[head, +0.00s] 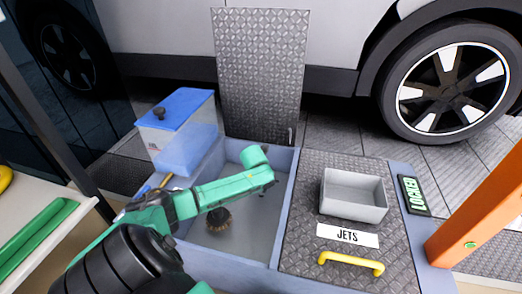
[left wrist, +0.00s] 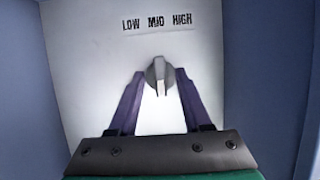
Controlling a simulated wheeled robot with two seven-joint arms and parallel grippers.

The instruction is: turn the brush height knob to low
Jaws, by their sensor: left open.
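The brush height knob (left wrist: 158,76) is grey with a raised ridge, on a pale panel in the left wrist view. The printed words LOW, MID and HIGH (left wrist: 157,23) stand above it from left to right. The ridge looks roughly upright, in line with MID; its exact setting is hard to tell. My left gripper (left wrist: 155,74) is open, its two purple fingers on either side of the knob. I cannot tell whether they touch it. In the head view my left arm reaches over the open bay, and its fingers and the knob are not clearly visible. My right gripper is not in view.
The open bay (head: 283,218) has raised walls and holds a round brown brush (head: 218,220). A blue-lidded container (head: 180,108) stands at its back left. The JETS cover (head: 300,250) to the right has a yellow handle (head: 350,263) and a grey tray (head: 353,212).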

